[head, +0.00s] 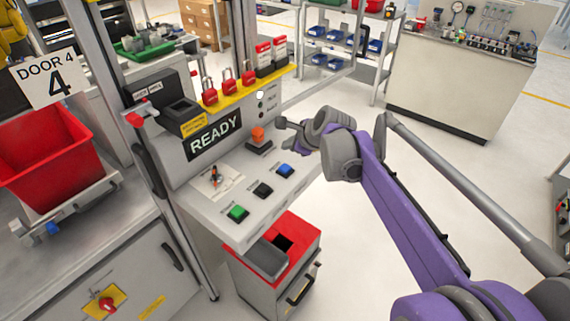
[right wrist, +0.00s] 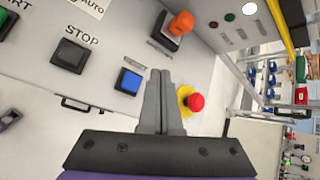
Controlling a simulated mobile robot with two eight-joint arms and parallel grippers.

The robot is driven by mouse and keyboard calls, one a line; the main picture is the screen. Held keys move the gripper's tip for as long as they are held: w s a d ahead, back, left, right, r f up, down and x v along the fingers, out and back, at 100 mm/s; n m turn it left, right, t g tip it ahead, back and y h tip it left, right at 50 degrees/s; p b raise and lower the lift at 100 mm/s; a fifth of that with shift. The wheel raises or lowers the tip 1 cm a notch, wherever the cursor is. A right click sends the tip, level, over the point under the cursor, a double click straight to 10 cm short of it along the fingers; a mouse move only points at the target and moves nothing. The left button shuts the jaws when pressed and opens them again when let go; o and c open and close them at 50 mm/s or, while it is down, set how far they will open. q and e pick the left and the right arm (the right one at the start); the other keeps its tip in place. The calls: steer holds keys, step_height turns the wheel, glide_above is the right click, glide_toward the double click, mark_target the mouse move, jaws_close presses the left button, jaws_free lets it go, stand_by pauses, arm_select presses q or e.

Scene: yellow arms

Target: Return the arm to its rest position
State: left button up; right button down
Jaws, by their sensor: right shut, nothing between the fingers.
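My right arm is purple and grey and reaches in from the lower right in the head view. Its gripper (head: 286,136) is over the right part of the grey control panel (head: 222,168), beside an orange switch (head: 257,135). In the right wrist view the gripper fingers (right wrist: 158,76) are together with nothing between them. They point toward the panel, between a blue button (right wrist: 130,80) and a red mushroom button on a yellow ring (right wrist: 196,102). I cannot tell the gap to the panel. My left gripper is not in view.
The panel also holds a green button (head: 237,212), a black button (head: 262,190) and a READY display (head: 215,134). Red padlocks (head: 228,78) stand on a yellow shelf above. A red-topped cabinet (head: 290,262) stands below. The floor to the right is open before a white bench (head: 455,85).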

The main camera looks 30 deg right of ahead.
steer(key=shift+f, duration=0.1)
stand_by(0.6)
steer(key=s+a+f+n, duration=0.1)
steer(key=s+a+n, duration=0.1)
steer(key=s+a+f+n, duration=0.1)
steer(key=s+a+n, duration=0.1)
steer(key=s+a+f+n+g, duration=0.1)
steer(key=s+a+n, duration=0.1)
steer(key=a+n, duration=0.1)
steer(key=shift+s, duration=0.35)
steer(key=s+a+f+n+g, duration=0.1)
steer(key=s+a+f+n, duration=0.3)
steer(key=s+n, duration=0.5)
steer(key=s+a+f+n+g, duration=0.1)
steer(key=s+a+f+n, duration=0.3)
steer(key=s+f+n, duration=0.3)
steer(key=s+n, duration=0.3)
steer(key=shift+s+a+f+h, duration=0.2)
steer(key=shift+s+f+h, duration=0.05)
steer(key=shift+s+h, duration=0.1)
